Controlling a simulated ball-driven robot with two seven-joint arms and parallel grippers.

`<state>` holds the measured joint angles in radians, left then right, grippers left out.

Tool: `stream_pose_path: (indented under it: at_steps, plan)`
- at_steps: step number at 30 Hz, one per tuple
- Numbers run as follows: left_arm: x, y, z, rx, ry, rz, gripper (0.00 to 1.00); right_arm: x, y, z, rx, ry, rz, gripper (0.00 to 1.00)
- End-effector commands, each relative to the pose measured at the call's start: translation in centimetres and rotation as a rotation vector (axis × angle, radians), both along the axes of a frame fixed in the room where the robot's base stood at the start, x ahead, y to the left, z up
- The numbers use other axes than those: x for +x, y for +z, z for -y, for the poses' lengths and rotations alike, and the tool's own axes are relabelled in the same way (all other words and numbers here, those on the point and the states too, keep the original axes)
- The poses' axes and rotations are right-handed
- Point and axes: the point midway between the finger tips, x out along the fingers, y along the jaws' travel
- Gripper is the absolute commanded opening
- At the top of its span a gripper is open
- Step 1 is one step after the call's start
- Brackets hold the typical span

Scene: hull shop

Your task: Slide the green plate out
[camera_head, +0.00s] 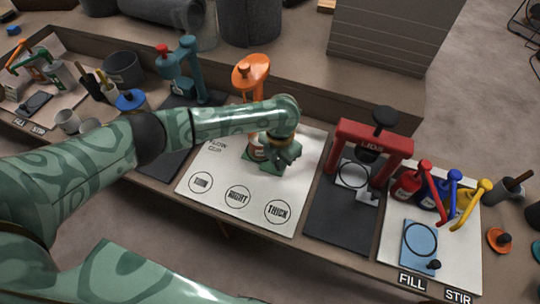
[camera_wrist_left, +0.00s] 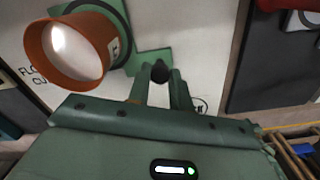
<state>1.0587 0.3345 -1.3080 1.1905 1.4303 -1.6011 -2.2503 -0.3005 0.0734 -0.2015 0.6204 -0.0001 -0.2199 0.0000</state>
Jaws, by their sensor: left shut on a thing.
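The green plate (camera_head: 250,160) lies low at the flow cup stand on the white board, partly hidden by my left gripper (camera_head: 276,163). In the left wrist view the plate (camera_wrist_left: 150,58) shows as a flat green piece beside the orange cup (camera_wrist_left: 78,45). A dark round knob (camera_wrist_left: 160,72) sits between the fingertips of my left gripper (camera_wrist_left: 160,82), which is shut on it. The orange cup top (camera_head: 250,72) rises behind my forearm in the head view. My arm hides much of the stand. My right gripper is not in view.
The white board (camera_head: 225,180) carries printed circles, and its front is clear. A red press (camera_head: 372,140) stands on a dark mat to the right. Red, blue and yellow bottles (camera_head: 437,192) are farther right. A teal press (camera_head: 185,70) stands behind to the left.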

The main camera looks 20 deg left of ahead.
Motion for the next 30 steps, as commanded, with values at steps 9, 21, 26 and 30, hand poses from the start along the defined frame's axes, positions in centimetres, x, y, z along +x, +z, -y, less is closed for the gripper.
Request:
stream_pose_path:
  at_steps: [9, 21, 26, 30]
  plan:
    - [-0.3, -0.1, 7.5, -0.005, -0.002, -0.001, 0.00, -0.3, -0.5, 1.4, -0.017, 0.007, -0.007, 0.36]
    - [-0.4, 0.1, 8.4, -0.009, -0.001, -0.001, 0.24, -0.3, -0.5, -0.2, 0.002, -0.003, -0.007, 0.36]
    - [-0.4, 0.1, 8.3, -0.007, -0.001, -0.001, 0.43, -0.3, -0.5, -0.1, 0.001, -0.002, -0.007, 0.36]
    - [-0.3, 0.1, 8.2, -0.005, -0.001, 0.000, 0.43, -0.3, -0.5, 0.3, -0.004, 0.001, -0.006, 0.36]
